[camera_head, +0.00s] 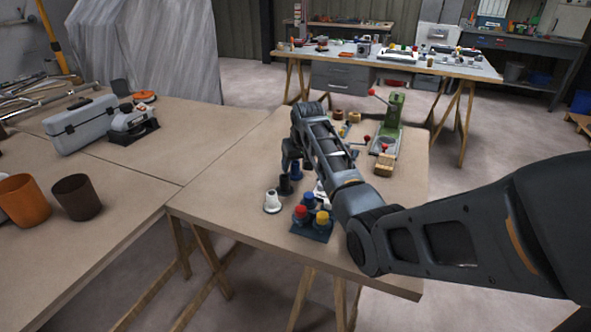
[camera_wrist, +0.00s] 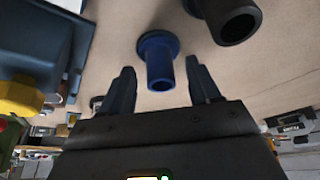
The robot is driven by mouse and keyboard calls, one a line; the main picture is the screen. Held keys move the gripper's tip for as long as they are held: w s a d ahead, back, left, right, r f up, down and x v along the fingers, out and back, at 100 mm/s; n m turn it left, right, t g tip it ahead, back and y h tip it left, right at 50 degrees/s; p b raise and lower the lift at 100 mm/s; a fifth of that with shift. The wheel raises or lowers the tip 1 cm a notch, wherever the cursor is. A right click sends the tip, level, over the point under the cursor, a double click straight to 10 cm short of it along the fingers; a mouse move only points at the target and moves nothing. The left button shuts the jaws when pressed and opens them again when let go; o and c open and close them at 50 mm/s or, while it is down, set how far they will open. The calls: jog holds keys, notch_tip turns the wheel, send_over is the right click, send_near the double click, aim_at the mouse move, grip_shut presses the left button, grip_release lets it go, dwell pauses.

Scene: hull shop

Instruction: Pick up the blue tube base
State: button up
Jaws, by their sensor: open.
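The blue tube base (camera_wrist: 158,62), a flanged cylinder, shows in the wrist view between and beyond the tips of my gripper (camera_wrist: 160,70). My gripper is open, with one finger on each side of the tube's line and nothing held. My gripper (camera_head: 291,164) is over this row, partly hidden by my arm. Whether a finger touches the tube cannot be told.
A dark blue holder (camera_head: 312,234) with blue, red and yellow-topped pieces stands close in front. The black tube base (camera_wrist: 236,18) is near my right finger in the wrist view. A green press (camera_head: 390,125) and wooden block (camera_head: 384,164) are behind my arm. The table's left part is clear.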

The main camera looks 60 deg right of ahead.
jog(key=shift+w+d+f, duration=0.1)
jog(key=shift+w+f, duration=0.1)
jog(key=shift+f, duration=0.4)
jog(key=shift+c, duration=0.3)
jog(key=c, duration=0.8)
jog(key=shift+r, duration=0.15)
